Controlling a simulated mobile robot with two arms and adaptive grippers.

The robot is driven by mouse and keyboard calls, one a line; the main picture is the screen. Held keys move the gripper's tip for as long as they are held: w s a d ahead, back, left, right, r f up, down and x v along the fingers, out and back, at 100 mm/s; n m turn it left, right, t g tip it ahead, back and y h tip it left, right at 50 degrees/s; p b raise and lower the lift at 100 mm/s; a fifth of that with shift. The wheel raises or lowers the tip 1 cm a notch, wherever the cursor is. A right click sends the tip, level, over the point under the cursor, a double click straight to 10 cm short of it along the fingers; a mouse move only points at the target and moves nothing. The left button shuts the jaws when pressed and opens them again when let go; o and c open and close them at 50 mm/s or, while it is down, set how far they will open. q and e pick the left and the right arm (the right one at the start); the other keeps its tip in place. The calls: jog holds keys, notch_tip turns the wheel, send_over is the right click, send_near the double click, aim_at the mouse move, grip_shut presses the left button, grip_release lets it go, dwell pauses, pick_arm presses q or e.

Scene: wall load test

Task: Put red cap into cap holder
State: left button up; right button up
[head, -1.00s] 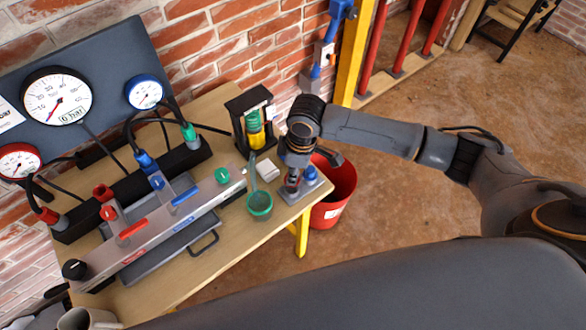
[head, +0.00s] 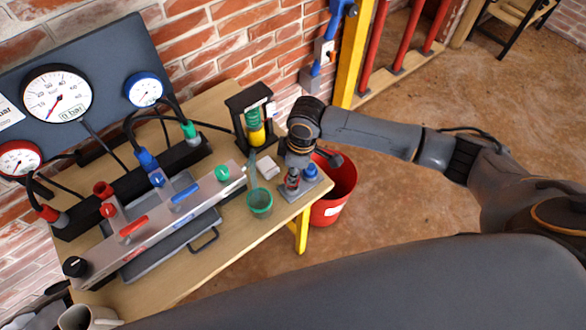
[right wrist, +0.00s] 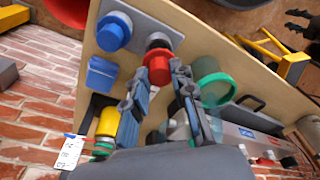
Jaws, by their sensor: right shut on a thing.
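The red cap (right wrist: 157,68) is between the fingertips of my right gripper (right wrist: 161,76) in the right wrist view. My right gripper is shut on it. The cap holder is a grey plate (right wrist: 168,37) with a blue cap (right wrist: 113,32) on it. The red cap is over the holder's other place, where a dark round part shows just beyond it; I cannot tell whether they touch. In the head view the holder (head: 290,194) is at the table's right corner, with my right gripper above it. My left gripper is not clearly seen.
A green cup (head: 260,203) and a small white block (head: 267,168) stand left of the holder. A black stand (head: 238,112) with a green and yellow cylinder is behind. A red bucket (head: 340,190) is on the floor beyond the table edge.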

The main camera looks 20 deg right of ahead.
jog(key=shift+f, duration=0.4)
jog(key=shift+f, duration=0.3)
jog(key=shift+f, duration=0.2)
dwell(0.6)
jog(key=shift+f, duration=0.45)
jog(key=shift+f, duration=0.1)
dwell(0.5)
jog(key=o, duration=1.4)
jog(key=shift+o, duration=0.2)
notch_tip(320, 180, up, 8)
jog(key=p, duration=0.8)
jog(key=shift+p, duration=0.4)
